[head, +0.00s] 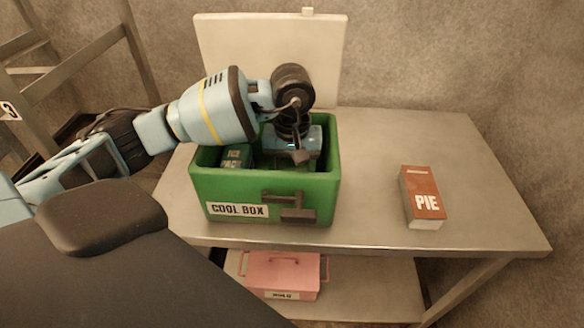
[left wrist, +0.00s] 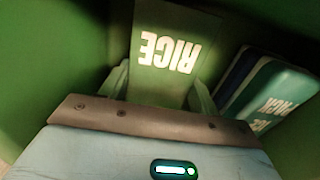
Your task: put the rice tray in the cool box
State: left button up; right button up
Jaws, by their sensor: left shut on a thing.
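The cool box (head: 212,184) is a green, open box on the metal table, with its white lid (head: 265,55) raised behind it. My left gripper (head: 300,156) reaches down inside the box. In the left wrist view, the left gripper (left wrist: 161,88) is shut on the rice tray (left wrist: 172,52), a dark green pack with white RICE lettering, seen upside down. Green box walls surround the tray in that view. In the head view the tray is hidden by the gripper and front wall. Whether it touches the floor cannot be told. My right gripper is not in view.
An ice pack (head: 237,157) stands inside the box at the left; it also shows in the left wrist view (left wrist: 268,98), beside the tray. A red PIE box (head: 424,198) lies on the table's right. A pink case (head: 283,275) sits on the lower shelf.

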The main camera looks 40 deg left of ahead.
pick_arm(q)
jog(key=shift+f, duration=0.2)
jog(key=o, duration=1.2)
jog(key=shift+r, duration=0.1)
notch_tip(320, 180, up, 12)
jog(key=shift+r, duration=0.15)
